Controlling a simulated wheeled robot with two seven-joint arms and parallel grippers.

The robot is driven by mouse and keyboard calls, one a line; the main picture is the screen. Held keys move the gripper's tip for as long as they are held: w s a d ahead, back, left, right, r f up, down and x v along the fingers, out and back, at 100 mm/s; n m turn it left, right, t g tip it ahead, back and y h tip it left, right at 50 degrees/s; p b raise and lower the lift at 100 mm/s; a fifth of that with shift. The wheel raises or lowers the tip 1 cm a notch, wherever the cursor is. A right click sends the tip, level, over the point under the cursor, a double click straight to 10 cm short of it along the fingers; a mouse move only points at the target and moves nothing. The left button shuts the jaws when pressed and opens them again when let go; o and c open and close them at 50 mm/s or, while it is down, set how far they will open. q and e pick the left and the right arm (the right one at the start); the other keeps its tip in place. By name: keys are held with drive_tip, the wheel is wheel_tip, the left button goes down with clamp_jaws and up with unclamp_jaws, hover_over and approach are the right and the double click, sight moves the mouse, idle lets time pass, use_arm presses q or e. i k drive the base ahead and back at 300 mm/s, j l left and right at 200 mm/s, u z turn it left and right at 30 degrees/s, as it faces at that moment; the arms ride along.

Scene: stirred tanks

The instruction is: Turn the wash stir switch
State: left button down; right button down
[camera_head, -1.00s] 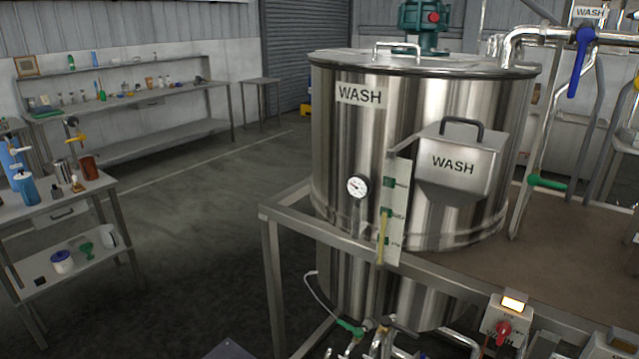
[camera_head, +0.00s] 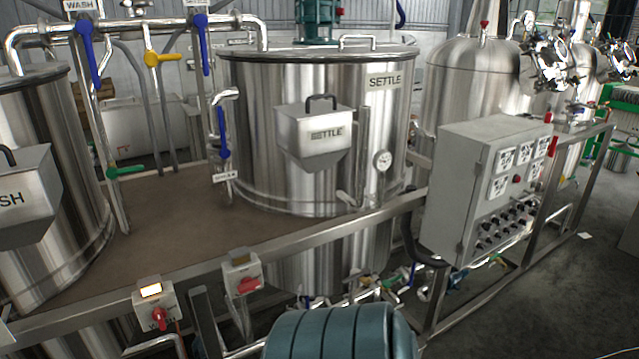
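The wash switch box (camera_head: 155,303) is a small pale box on the front rail at the lower left, below the WASH tank (camera_head: 52,105). It has a lit lamp (camera_head: 150,290) on top and a red rotary knob (camera_head: 158,318) on its front. Part of the lettering under the knob reads as WASH. A similar box with a red handle (camera_head: 248,285) sits to its right on the rail, with its lamp unlit. Neither of my grippers shows in this view.
The SETTLE tank (camera_head: 300,90) stands mid-frame behind the rail (camera_head: 330,237). A grey control panel (camera_head: 490,185) with several knobs is at the right. A teal ribbed cylinder (camera_head: 340,335) fills the bottom middle. Pipes with blue-handled valves (camera_head: 88,50) rise at left.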

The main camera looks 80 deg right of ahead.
sight(486, 226)
drive_tip(key=z, duration=3.7)
